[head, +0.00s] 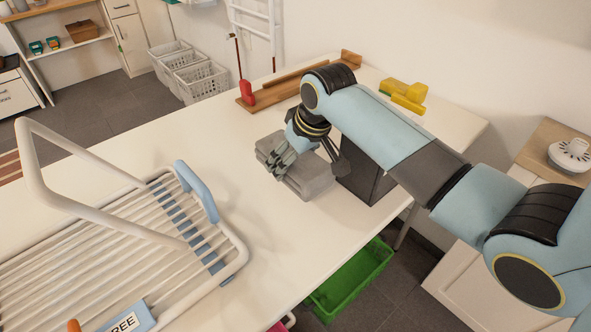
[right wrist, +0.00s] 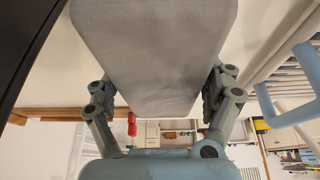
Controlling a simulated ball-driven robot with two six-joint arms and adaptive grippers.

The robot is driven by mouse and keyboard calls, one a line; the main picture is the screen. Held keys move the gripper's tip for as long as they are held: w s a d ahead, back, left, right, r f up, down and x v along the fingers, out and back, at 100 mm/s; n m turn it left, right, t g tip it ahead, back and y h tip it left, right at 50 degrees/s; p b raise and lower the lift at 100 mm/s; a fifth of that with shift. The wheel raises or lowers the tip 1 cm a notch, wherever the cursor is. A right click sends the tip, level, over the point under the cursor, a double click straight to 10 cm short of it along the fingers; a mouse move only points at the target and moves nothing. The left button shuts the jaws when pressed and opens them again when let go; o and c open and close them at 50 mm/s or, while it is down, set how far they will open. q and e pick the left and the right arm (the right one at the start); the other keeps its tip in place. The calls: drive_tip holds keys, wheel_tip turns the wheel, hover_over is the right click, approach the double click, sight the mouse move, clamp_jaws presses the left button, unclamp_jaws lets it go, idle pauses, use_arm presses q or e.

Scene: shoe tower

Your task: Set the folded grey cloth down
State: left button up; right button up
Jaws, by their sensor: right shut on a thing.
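The folded grey cloth (head: 311,181) is a thick, flat block over the white table (head: 190,135), just in front of a dark box. My right gripper (head: 284,160) reaches down over it from the right and is shut on it. In the right wrist view the cloth (right wrist: 155,45) fills the space between the two fingers of my gripper (right wrist: 160,95), with one finger on each side. I cannot tell whether its underside touches the table. My left gripper is not in view.
The dark box (head: 365,182) stands right beside the cloth. A white drying rack (head: 110,235) with blue ends lies at left. A wooden board (head: 275,95), a red object (head: 246,92) and yellow blocks (head: 405,93) lie at the back. The table's middle is clear.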

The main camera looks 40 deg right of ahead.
drive_tip(key=shift+d+f, duration=0.2)
drive_tip(key=shift+d, duration=0.25)
drive_tip(key=shift+s+f, duration=0.1)
drive_tip(key=shift+f, duration=0.15)
wheel_tip(320, 180, down, 4)
drive_tip(key=shift+r, duration=0.15)
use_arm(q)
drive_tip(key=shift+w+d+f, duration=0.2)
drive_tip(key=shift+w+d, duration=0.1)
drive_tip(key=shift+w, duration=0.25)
use_arm(e)
drive_tip(key=o, duration=1.1)
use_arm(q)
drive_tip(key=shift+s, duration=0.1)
use_arm(e)
drive_tip(key=shift+o, duration=0.2)
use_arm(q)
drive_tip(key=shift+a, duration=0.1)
use_arm(e)
drive_tip(key=shift+r, duration=0.15)
